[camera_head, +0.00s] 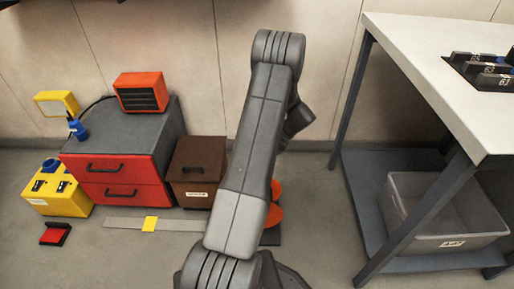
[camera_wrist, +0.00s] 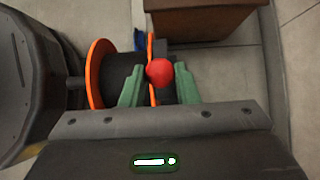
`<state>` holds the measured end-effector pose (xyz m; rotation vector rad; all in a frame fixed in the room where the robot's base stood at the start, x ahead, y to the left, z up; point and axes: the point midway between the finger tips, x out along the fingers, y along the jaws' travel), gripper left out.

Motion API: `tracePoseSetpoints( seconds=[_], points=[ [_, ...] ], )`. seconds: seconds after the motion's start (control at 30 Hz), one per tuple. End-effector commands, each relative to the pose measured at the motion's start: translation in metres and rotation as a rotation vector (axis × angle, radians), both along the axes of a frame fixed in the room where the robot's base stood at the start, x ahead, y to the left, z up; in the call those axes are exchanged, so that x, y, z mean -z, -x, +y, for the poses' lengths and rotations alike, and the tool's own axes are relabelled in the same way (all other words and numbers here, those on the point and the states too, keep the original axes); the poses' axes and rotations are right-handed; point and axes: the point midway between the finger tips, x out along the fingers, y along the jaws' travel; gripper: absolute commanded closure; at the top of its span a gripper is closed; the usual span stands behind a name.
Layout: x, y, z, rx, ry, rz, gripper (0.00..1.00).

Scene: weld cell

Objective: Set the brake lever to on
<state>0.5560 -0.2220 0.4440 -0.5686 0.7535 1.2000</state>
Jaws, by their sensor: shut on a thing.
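In the wrist view, my gripper (camera_wrist: 158,90) has its two green fingers on either side of a red ball-shaped knob (camera_wrist: 159,72), the end of what looks like the brake lever, and it is shut on it. The lever's shaft is mostly hidden behind the knob. Just behind stands a reel with orange flanges (camera_wrist: 97,75) and a dark drum (camera_wrist: 122,75). In the head view, my arm hides the gripper and the lever; only orange edges of the reel (camera_head: 274,214) show beside it.
A brown box (camera_head: 197,165) stands left of the reel; it also shows in the wrist view (camera_wrist: 205,20). A red-fronted drawer cabinet (camera_head: 118,168) stands further left. A workbench (camera_head: 440,60) with a grey bin (camera_head: 440,215) below is at the right. Open floor lies between reel and bench.

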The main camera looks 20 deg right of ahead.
Motion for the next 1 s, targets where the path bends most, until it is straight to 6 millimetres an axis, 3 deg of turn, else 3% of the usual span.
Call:
tracePoseSetpoints(
  seconds=[0.13,0.4,0.93,0.97,1.0],
  points=[
    [0.003,0.002,-0.009,0.003,-0.080,-0.024,1.00],
    [0.008,0.005,-0.017,0.001,-0.069,-0.019,1.00],
    [0.011,0.006,-0.020,0.001,-0.064,-0.017,1.00],
    [0.011,0.006,-0.020,0.001,-0.064,-0.017,0.68],
    [0.011,0.006,-0.020,0.002,-0.064,-0.018,0.60]
  ],
)
